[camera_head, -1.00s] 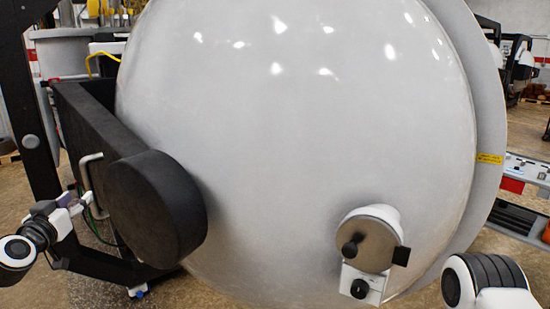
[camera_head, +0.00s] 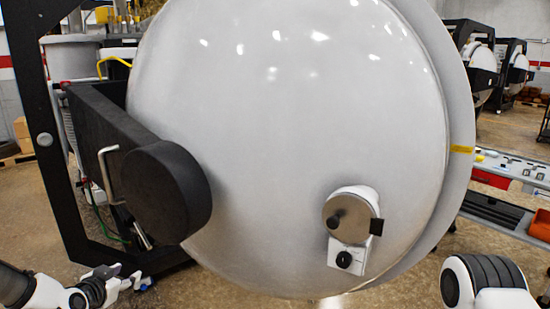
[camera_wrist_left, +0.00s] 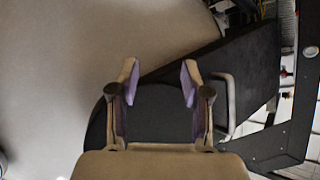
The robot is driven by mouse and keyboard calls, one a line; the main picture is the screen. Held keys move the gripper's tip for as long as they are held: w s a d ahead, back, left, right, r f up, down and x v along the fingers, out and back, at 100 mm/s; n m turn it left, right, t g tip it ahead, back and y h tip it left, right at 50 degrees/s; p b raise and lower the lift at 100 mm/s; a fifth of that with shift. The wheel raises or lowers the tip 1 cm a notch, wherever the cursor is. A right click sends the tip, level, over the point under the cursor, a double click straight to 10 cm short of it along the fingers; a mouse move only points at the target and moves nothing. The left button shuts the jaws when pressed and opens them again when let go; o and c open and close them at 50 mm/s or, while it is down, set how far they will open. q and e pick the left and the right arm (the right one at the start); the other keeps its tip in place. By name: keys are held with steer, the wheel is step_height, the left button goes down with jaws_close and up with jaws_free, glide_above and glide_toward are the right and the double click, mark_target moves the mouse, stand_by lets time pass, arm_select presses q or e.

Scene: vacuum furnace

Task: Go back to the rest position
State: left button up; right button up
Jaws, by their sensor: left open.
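My left gripper (camera_head: 138,281) comes in low at the left in the head view, below the black hinge arm of the furnace door. In the left wrist view its two purple-lined fingers (camera_wrist_left: 160,75) are spread apart with nothing between them. The large white domed furnace door (camera_head: 290,120) fills the middle of the head view. A metal bar handle (camera_head: 108,175) stands on the black hinge arm (camera_head: 110,125), above and apart from the gripper. The handle also shows in the left wrist view (camera_wrist_left: 231,105), right of the fingers. My right gripper is out of the frame.
A round black hub (camera_head: 165,192) juts out at the hinge arm's end. A viewport fitting (camera_head: 350,215) sticks out low on the door. A workbench (camera_head: 505,168) with an orange bin (camera_head: 540,226) stands at the right. Bare floor shows at the lower left.

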arm_select(q)
steer(key=s+d+f+m+g+h, duration=0.1)
steer(key=s+d+f+g, duration=0.1)
steer(key=s+d+f, duration=0.4)
steer(key=s+d+f+g, duration=0.3)
steer(key=s+f, duration=0.1)
steer(key=f, duration=0.5)
steer(key=s+d+f+m+g+h, duration=0.1)
steer(key=s+d+f+g, duration=0.1)
steer(key=s+d+f, duration=0.4)
steer(key=s+d+f+n+g, duration=0.1)
steer(key=s+f+n+g, duration=0.1)
steer(key=s, duration=0.7)
steer(key=s+d+f+n+g+y, duration=0.1)
steer(key=s+f+g, duration=0.3)
steer(key=s, duration=0.6)
steer(key=shift+s+d+n, duration=0.2)
steer(key=shift+s+n, duration=0.05)
steer(key=shift+n, duration=0.65)
steer(key=shift+c, duration=0.3)
